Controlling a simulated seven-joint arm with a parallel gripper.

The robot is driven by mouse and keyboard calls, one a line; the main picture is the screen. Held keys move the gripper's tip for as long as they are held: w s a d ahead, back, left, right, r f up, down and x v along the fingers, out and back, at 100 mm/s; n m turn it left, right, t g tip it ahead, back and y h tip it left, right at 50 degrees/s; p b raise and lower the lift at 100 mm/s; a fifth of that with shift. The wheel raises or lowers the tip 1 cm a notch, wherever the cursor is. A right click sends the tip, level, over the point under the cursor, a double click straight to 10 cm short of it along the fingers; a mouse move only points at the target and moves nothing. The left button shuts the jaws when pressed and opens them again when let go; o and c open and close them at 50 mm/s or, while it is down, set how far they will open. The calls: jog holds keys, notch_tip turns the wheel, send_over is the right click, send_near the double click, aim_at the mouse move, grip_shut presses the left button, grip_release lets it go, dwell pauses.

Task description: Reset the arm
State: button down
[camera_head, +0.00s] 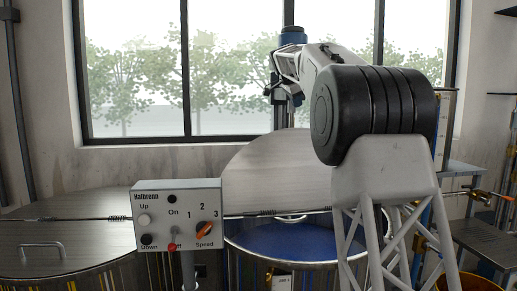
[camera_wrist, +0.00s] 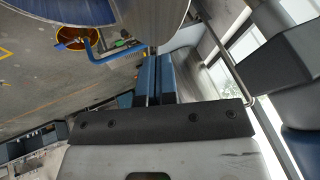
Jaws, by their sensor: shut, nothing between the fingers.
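My gripper (camera_wrist: 151,62) shows in the wrist view as two blue fingers side by side, shut with nothing between them. In the head view my arm is raised at the centre right, and its wrist end hangs in front of the window. The fingers are small and dark there. A grey control box (camera_head: 178,214) marked Up, Down, On and Speed stands below and left of the wrist. Its orange speed knob (camera_head: 204,230) points up and right. A vat of blue paint (camera_head: 285,243) lies below, with its lid (camera_head: 270,175) raised behind it.
A second vat with a closed lid (camera_head: 85,232) and handle is at the left. In the wrist view a large grey round body (camera_wrist: 125,18) and a bent blue bar (camera_wrist: 105,55) are near the fingers.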

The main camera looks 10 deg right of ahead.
jog(key=s+a+f+n+y, duration=0.1)
jog(key=s+a+f+n, duration=0.2)
jog(key=s, duration=0.9)
jog(key=s+a+f+n+g+y, duration=0.1)
jog(key=s+f+n, duration=0.3)
jog(key=s, duration=0.7)
jog(key=s+a+f+n+y, duration=0.1)
jog(key=s+a+f+n, duration=0.3)
jog(key=s, duration=0.8)
jog(key=s+a+f+n, duration=0.1)
jog(key=s+f+n, duration=0.1)
jog(key=s+f, duration=1.2)
jog(key=s+a+f+n+g+y, duration=0.1)
jog(key=s+a+f+n, duration=0.1)
jog(key=s+f, duration=1.2)
jog(key=s+n, duration=0.1)
jog(key=s, duration=0.6)
